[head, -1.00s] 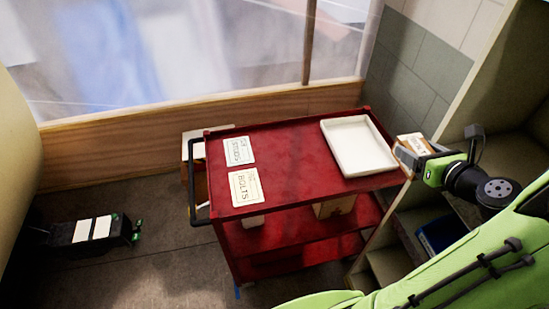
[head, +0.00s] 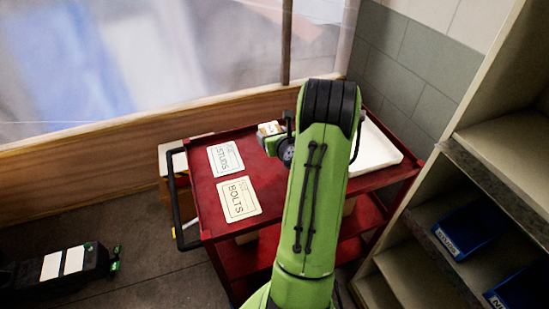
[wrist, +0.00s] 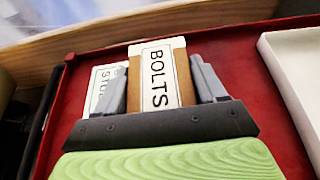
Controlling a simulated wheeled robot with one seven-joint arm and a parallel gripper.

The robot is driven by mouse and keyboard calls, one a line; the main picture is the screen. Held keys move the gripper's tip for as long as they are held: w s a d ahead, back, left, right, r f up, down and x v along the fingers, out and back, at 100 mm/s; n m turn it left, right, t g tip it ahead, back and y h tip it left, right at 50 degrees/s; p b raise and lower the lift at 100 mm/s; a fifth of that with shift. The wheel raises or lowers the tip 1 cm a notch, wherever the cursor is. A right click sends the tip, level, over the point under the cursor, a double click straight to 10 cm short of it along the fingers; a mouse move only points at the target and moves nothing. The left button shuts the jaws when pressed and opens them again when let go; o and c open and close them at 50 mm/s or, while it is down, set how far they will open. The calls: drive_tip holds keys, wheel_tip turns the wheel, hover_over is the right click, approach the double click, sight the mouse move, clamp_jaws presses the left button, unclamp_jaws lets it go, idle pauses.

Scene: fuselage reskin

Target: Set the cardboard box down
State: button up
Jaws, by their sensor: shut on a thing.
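The cardboard box (wrist: 159,76), with a white label reading BOLTS, is held between the two grey fingers of my gripper (wrist: 163,88) in the wrist view. In the head view a small part of the box (head: 269,128) shows above the red cart, just right of the STUDS card; my arm hides the rest. The red cart (head: 240,140) carries a STUDS card (head: 226,160) and a BOLTS card (head: 239,199) on its left side. The gap between box and cart top cannot be judged.
A white tray (head: 374,150) lies on the cart's right side, partly hidden by my arm. Shelves with blue bins (head: 465,229) stand at the right. The cart's black handle (head: 176,215) is at its left end. The BOLTS card is uncovered.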

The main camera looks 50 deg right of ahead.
wheel_tip(320, 180, down, 9)
drive_tip(key=b, duration=0.3)
drive_tip(key=shift+s+d, duration=0.1)
drive_tip(key=shift+s, duration=0.05)
drive_tip(key=shift+f, duration=0.15)
drive_tip(key=o, duration=1.4)
